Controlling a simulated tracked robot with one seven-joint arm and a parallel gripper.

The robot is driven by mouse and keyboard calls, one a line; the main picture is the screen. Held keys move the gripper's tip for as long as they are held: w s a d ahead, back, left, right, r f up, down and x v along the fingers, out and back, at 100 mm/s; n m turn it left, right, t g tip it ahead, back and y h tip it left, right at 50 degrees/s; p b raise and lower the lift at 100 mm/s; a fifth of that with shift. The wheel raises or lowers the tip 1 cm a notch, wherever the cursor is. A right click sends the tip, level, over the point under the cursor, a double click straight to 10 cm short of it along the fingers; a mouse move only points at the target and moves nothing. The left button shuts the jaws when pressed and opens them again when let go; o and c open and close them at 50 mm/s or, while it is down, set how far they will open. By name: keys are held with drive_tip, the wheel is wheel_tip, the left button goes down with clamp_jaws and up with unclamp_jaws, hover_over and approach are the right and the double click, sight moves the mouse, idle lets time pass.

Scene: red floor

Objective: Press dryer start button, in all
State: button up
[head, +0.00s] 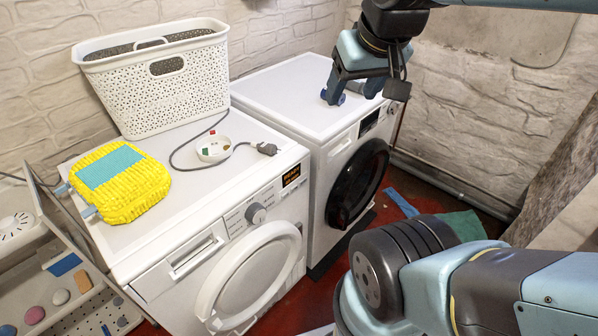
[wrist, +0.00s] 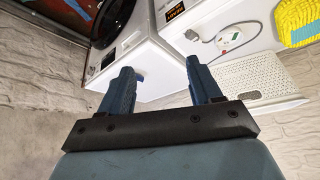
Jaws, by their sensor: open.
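Two white front-loading machines stand side by side; I cannot tell from labels which is the dryer. The right machine (head: 283,97) has a black round door (head: 357,184) and a dark display (head: 369,122) on its front panel. The left machine (head: 216,178) has a white door ring (head: 250,277), a grey knob (head: 256,213) and a lit orange display (head: 291,176). No start button can be made out clearly. My gripper (head: 346,95) is open and empty over the right machine's top, near its front edge. Its two blue fingers show apart in the wrist view (wrist: 160,67).
A wall and pipe (head: 450,185) lie to the right. Cloths (head: 462,225) lie on the red floor.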

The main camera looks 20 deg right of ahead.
clamp_jaws()
idle(0.4)
idle(0.9)
